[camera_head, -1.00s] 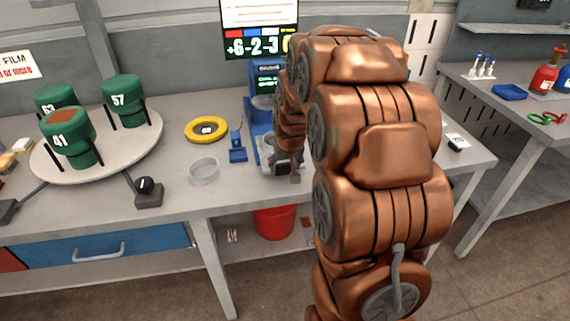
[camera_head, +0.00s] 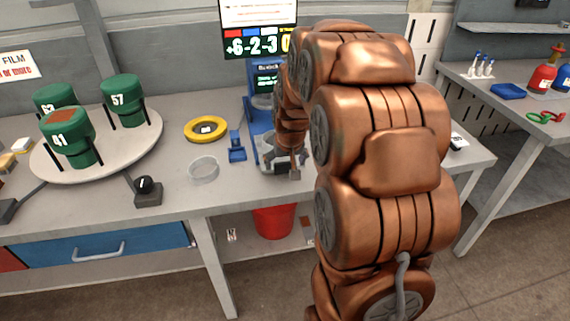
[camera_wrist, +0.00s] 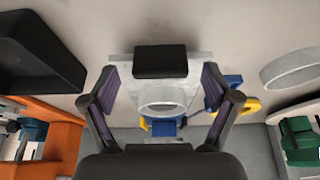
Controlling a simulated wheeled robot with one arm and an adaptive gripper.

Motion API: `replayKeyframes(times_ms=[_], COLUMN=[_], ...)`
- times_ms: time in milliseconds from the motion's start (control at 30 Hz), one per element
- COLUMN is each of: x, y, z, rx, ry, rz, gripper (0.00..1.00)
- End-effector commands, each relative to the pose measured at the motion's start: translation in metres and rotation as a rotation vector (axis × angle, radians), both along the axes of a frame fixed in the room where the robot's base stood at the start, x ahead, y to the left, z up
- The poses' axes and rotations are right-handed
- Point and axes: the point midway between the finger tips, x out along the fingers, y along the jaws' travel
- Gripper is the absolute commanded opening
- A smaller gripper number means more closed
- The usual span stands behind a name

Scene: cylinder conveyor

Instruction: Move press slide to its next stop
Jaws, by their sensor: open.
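The blue press (camera_head: 258,118) stands on the bench below the screen, partly hidden by my arm. In the wrist view, its pale slide plate (camera_wrist: 125,95) carries a black block (camera_wrist: 160,62) and a clear ring-shaped cup (camera_wrist: 163,96). My gripper (camera_wrist: 160,90) is open, with one finger on each side of the plate. The black block lies between the finger ends, with gaps visible at both sides. In the head view, my gripper (camera_head: 283,163) is low at the press's front; it hides most of the slide.
A turntable (camera_head: 112,165) with green numbered cylinders stands at the left. A yellow ring (camera_head: 206,129), a small blue stand (camera_head: 237,148), a clear dish (camera_head: 203,169) and a black knob box (camera_head: 147,191) lie left of the press. A red bucket (camera_head: 273,221) is below the bench.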

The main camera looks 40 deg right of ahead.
Motion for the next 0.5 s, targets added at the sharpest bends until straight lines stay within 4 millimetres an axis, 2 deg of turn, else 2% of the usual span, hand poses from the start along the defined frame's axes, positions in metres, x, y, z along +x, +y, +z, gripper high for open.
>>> replayKeyframes(times_ms=[500], x=[-0.03], y=[0.013], z=[0.08], rx=[-0.003], ry=[-0.005], rz=[0.001], gripper=[0.88])
